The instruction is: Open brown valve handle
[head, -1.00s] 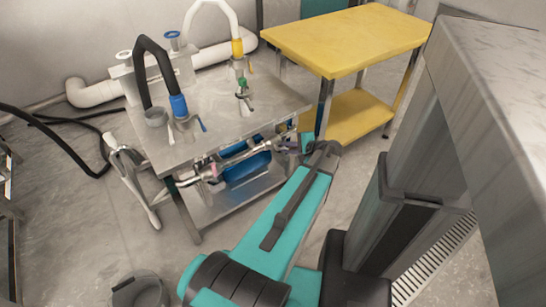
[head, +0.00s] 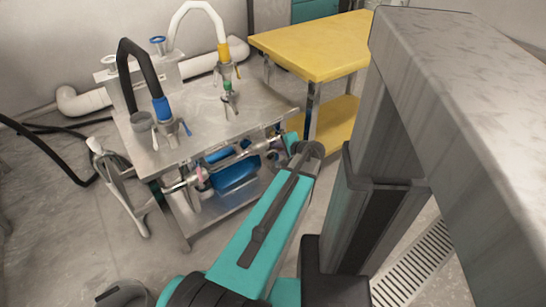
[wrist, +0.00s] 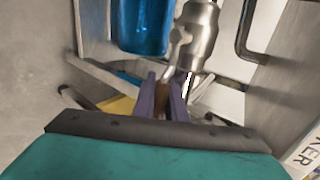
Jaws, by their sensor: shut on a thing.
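In the wrist view my gripper (wrist: 161,98) has two purple fingers closed around the brown valve handle (wrist: 162,103), of which only a narrow strip shows between them. The handle sits by a shiny metal pipe fitting (wrist: 196,38). A blue container (wrist: 144,22) is just left of the fitting. In the head view my teal arm reaches to the right front of the steel bench. The fingers and the handle are small and mostly hidden there behind the wrist.
The steel bench (head: 240,115) carries a black hose (head: 124,62) and a white hose (head: 197,8). A blue tank (head: 235,172) is under its top. A yellow table (head: 318,50) stands close to the right. Open floor lies in front of the bench.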

